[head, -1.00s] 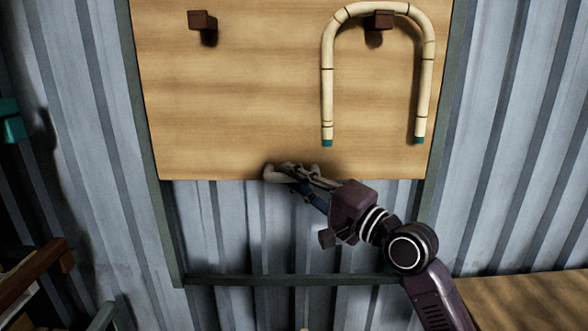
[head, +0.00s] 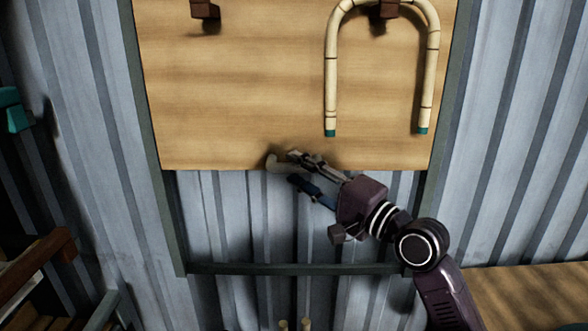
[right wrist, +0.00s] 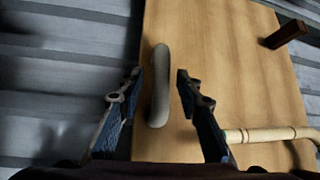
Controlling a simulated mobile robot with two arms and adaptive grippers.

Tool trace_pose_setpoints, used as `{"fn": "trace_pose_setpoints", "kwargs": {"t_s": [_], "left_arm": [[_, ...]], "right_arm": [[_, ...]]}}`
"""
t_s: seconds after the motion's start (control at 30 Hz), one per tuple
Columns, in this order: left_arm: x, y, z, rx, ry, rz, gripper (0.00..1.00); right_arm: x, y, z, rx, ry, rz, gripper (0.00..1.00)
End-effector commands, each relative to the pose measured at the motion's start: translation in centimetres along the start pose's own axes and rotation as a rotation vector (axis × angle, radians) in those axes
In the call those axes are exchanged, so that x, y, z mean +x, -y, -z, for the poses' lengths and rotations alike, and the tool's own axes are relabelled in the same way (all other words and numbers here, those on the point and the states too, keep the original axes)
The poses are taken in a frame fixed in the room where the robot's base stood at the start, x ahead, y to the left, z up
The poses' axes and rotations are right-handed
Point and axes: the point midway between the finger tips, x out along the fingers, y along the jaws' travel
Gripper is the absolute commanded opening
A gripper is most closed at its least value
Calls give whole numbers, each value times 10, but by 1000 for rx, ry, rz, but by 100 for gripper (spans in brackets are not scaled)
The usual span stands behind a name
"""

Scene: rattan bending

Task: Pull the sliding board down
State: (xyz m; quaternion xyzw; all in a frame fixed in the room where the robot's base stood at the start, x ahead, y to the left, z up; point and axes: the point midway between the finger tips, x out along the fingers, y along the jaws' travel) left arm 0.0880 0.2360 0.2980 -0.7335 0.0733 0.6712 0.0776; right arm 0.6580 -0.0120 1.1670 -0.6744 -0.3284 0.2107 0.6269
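The sliding board (head: 230,120) is a pale wooden panel in a dark frame, in the upper middle of the head view. Its lower edge stands well above the frame's bottom bar (head: 300,268). A pale curved handle (head: 277,163) sits at that lower edge. My right gripper (head: 294,169) is open beside the handle, on its right in the head view. In the right wrist view the handle (right wrist: 160,85) shows between the two spread fingers, with a gap on both sides. My left gripper is not in view.
A U-shaped rattan piece (head: 331,80) hangs on a brown peg at the board's upper right. Another brown peg (head: 205,10) is at upper left. Corrugated metal wall (head: 510,150) surrounds the frame. A wooden surface (head: 530,295) is at lower right.

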Motion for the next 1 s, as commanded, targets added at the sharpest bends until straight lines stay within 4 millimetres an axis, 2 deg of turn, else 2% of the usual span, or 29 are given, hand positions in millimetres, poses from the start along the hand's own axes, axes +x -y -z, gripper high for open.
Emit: {"fn": "trace_pose_setpoints", "kwargs": {"t_s": [0.3,0.5,0.63,0.9,1.0], "left_arm": [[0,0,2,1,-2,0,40],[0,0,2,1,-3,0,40],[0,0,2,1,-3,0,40],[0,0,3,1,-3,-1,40],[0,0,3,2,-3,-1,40]], "right_arm": [[-68,-2,-1,-1,1,-4,33],[-94,-2,-2,1,3,-4,33],[-101,-1,-2,0,3,-2,33],[-102,-1,-2,0,4,-2,33],[-101,-8,2,-1,-7,-11,33]]}}
